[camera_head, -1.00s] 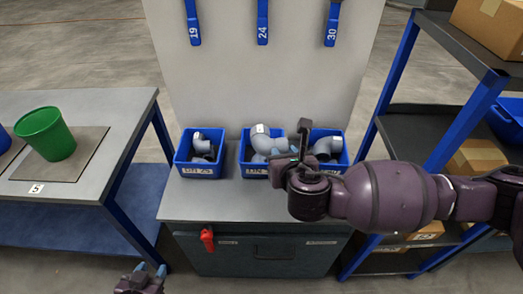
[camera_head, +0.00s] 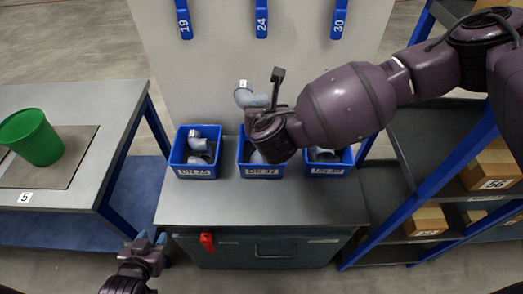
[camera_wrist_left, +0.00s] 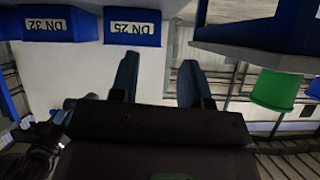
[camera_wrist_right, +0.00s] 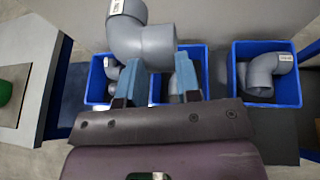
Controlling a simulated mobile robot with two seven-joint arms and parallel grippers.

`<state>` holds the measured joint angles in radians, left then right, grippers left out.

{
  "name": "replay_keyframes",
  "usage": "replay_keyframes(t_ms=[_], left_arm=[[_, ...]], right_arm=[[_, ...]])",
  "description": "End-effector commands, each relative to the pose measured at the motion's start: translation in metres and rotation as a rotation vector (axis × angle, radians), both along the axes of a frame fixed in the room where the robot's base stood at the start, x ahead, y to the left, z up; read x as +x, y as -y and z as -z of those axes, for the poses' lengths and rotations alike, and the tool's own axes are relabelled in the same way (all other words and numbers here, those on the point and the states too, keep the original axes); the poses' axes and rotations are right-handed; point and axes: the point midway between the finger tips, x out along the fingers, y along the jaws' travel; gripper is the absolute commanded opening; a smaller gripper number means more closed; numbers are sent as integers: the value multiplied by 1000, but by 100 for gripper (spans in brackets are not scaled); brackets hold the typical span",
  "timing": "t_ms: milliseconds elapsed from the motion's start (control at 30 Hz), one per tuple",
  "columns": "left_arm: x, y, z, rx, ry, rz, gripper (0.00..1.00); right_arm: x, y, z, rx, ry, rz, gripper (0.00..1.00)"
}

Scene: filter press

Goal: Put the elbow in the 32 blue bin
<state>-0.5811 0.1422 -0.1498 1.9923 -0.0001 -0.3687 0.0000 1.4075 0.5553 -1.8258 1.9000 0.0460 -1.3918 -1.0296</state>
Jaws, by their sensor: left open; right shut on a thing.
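My right gripper (camera_wrist_right: 159,84) is shut on a grey pipe elbow (camera_wrist_right: 140,38) with a white label, held above the bins. In the head view this elbow (camera_head: 246,96) shows beyond the right gripper (camera_head: 264,112), whose fingers are mostly hidden. The middle blue bin, marked DN 32 (camera_head: 262,171), is partly covered by my right wrist. The DN 32 label also shows in the left wrist view (camera_wrist_left: 46,25). A grey part lies inside this bin. My left gripper (camera_head: 150,241) is open and empty, low in front of the bench; its spread fingers (camera_wrist_left: 157,82) show in its wrist view.
A blue DN 25 bin (camera_head: 196,172) with grey fittings stands left of the middle bin. Another blue bin (camera_head: 327,170) with a grey elbow stands right. Behind them is a pale panel. A green bucket (camera_head: 32,140) stands on the left table. A shelf with boxes is on the right.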

Motion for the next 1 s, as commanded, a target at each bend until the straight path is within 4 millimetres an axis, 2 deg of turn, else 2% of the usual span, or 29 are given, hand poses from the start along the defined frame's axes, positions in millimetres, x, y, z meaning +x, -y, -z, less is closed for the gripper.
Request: replay_keyframes(t_ms=[33, 300, 600, 1000], left_arm=[[-1, 0, 3, 0, -2, 0, 43], [-17, -2, 22, 0, -40, -8, 43], [-21, -2, 38, 1, -55, -8, 43], [-16, -1, 41, 0, -48, -4, 43]], right_arm=[[-1, 0, 12, -2, -3, -1, 4], [-1, -1, 72, -3, -4, -2, 4], [-1, -1, 131, -1, -3, -3, 4], [-1, -1, 162, -1, -2, -3, 4]])
